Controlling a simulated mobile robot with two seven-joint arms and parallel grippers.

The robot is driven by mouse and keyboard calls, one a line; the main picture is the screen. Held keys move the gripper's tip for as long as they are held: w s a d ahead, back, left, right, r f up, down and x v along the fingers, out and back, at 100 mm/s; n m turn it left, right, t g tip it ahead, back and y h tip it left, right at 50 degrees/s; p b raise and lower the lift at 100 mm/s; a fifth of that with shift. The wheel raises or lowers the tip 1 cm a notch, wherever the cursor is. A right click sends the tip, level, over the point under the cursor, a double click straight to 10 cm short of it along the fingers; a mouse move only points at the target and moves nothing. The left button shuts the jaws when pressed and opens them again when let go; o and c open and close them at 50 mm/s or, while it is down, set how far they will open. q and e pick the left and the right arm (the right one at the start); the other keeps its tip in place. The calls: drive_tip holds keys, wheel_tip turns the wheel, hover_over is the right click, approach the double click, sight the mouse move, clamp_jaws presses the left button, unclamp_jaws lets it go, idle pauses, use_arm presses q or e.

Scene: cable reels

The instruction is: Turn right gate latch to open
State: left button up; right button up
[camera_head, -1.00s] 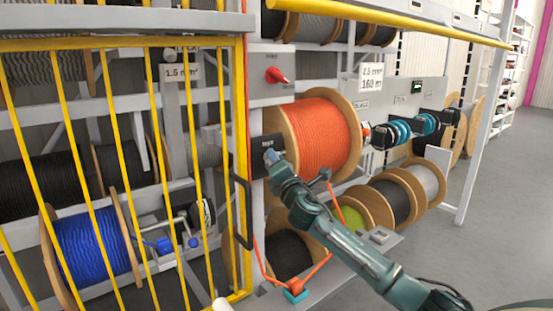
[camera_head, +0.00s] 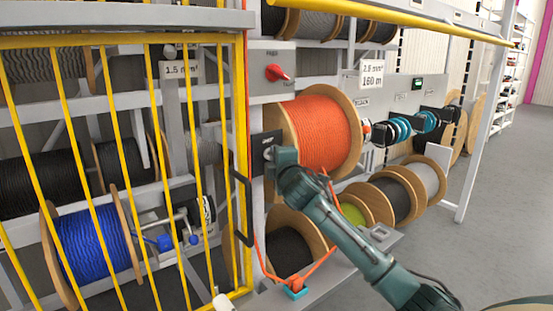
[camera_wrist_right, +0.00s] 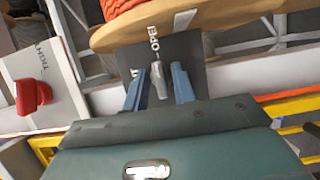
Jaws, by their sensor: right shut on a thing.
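The gate latch is a small grey lever (camera_wrist_right: 157,80) on a dark plate with white lettering (camera_wrist_right: 200,65). In the head view the dark plate (camera_head: 257,147) sits on the grey post beside the yellow gate (camera_head: 242,110). My right gripper (camera_wrist_right: 158,88) has its two blue-grey fingers on either side of the lever and is shut on it. In the head view this gripper (camera_head: 270,154) is at the plate and covers much of the latch. The gate stands across the left-hand reels. My left gripper is not in view.
A large orange cable reel (camera_head: 325,133) is right beside my right gripper. A red rotary switch (camera_head: 276,73) is above the plate. A yellow bar (camera_head: 400,20) crosses above. Open floor (camera_head: 490,230) lies at the right.

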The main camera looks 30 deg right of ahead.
idle(0.4)
drive_tip(key=o, duration=0.7)
drive_tip(key=shift+c, duration=0.2)
drive_tip(key=shift+s, duration=0.1)
drive_tip(key=b+v, duration=0.2)
drive_tip(key=v, duration=1.1)
drive_tip(key=shift+b, duration=0.4)
drive_tip(key=shift+r, duration=0.1)
